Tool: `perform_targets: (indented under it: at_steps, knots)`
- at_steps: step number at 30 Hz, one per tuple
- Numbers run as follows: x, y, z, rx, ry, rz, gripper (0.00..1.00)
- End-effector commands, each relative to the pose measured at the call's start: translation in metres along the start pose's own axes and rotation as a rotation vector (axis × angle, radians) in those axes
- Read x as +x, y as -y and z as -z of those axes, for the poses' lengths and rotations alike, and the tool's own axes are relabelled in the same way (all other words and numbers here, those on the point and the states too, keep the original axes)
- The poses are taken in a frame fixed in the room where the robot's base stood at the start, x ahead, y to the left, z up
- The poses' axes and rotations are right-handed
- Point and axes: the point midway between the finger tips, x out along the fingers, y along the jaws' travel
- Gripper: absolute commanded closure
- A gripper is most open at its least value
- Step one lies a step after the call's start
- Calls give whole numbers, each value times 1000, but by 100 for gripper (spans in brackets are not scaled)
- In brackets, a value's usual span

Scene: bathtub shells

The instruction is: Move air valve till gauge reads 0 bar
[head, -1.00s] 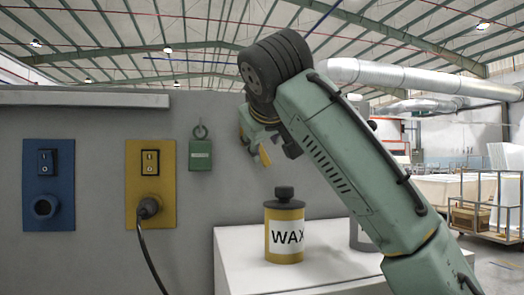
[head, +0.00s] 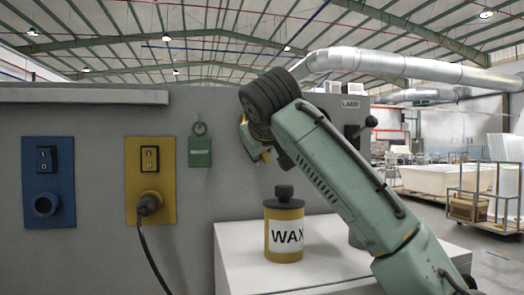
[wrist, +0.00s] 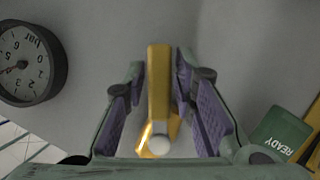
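The air valve's yellow lever (wrist: 159,85) sits between the two fingers of my gripper (wrist: 160,110) in the wrist view, with a gap on each side. The fingers are open around it and do not appear to touch it. The round gauge (wrist: 25,62) is at the left of the wrist view, upside down and cut off by the edge. Its needle points left, away from the 0; the exact reading is too small to tell. In the head view my gripper (head: 256,143) is near the grey wall, partly hidden by my wrist, and the gauge is hidden.
A yellow WAX can (head: 284,235) stands on the white surface (head: 250,272) below my arm. A green tag (head: 200,152) hangs left of my gripper. A yellow socket plate (head: 151,165) with a plugged cable and a blue plate (head: 48,170) are further left.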

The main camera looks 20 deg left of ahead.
Motion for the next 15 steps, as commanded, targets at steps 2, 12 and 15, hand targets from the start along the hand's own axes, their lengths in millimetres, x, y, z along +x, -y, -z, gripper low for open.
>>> perform_targets:
  at_steps: [2,12,15]
  knots:
    - [0,0,0,0,0,0,83]
    - [0,0,0,0,0,0,100]
    - [0,0,0,0,0,0,100]
